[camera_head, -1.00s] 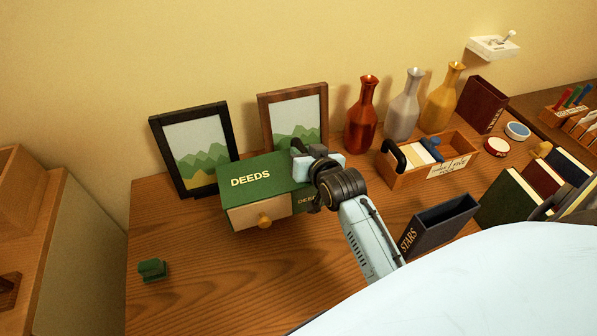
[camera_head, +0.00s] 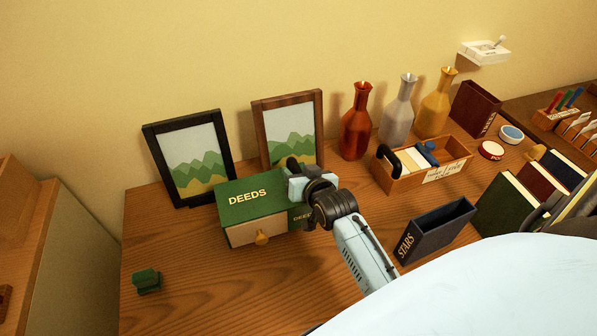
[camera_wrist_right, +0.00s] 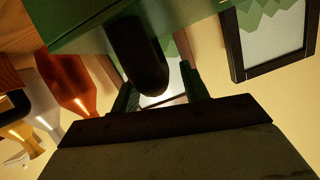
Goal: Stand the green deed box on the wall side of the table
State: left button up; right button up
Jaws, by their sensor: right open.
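My right gripper (camera_head: 296,173) is open at the box's right rear top edge. I cannot tell whether a finger touches the box. The box's right side is partly hidden by the gripper. My left gripper is out of view.
A black frame (camera_head: 150,142) and a brown frame (camera_head: 260,135) stand close behind the box by the wall. Several bottles, including a red one (camera_head: 356,130), and a wooden tray (camera_head: 405,182) are right. A small green block (camera_head: 146,281) is front left. The table (camera_head: 200,300) is clear in front.

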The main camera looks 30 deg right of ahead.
jog(key=p+v, duration=0.1)
jog(key=v, duration=1.1)
jog(key=shift+c, duration=0.2)
